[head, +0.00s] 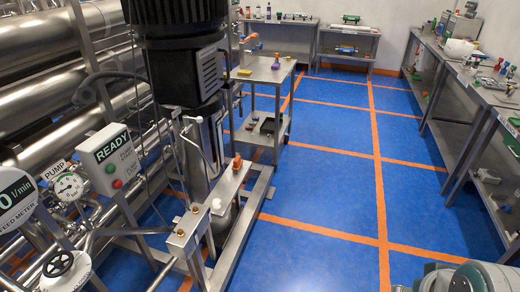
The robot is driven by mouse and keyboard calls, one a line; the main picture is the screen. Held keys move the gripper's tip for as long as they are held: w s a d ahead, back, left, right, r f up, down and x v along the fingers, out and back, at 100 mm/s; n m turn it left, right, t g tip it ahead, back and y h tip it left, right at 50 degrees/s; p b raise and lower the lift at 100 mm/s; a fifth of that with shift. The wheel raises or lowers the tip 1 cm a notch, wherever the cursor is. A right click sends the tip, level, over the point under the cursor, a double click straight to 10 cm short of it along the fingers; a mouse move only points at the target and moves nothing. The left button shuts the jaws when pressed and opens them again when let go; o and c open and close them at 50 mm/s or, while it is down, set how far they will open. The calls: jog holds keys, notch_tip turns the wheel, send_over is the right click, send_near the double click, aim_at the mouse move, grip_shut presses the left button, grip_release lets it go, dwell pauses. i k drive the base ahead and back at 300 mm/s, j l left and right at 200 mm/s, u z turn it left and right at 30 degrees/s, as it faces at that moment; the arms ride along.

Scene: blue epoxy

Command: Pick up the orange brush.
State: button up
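I cannot make out an orange brush for certain. A small orange object (250,38) shows at the back left of the steel cart (262,76), too small to identify. Another small orange-red piece (237,163) stands on a steel bracket of the pump frame in front of the cart. My gripper is not in view.
The cart also bears a purple item (276,62) and a yellow one (243,72). The pump frame (236,236) and pipes fill the left. Benches (340,58) line the back and right. Blue floor (330,190) with orange lines is clear in the middle. A grey-green machine part (468,277) shows bottom right.

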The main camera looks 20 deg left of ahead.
aim_at(237, 164)
jog(key=i, duration=1.4)
jog(key=i+u, duration=0.45)
jog(key=i+l+u, duration=0.2)
jog(key=i+u, duration=0.5)
jog(key=u, duration=0.3)
jog(key=i+u, duration=0.25)
jog(key=u, duration=0.2)
jog(key=i+u, duration=0.2)
jog(key=u, duration=0.3)
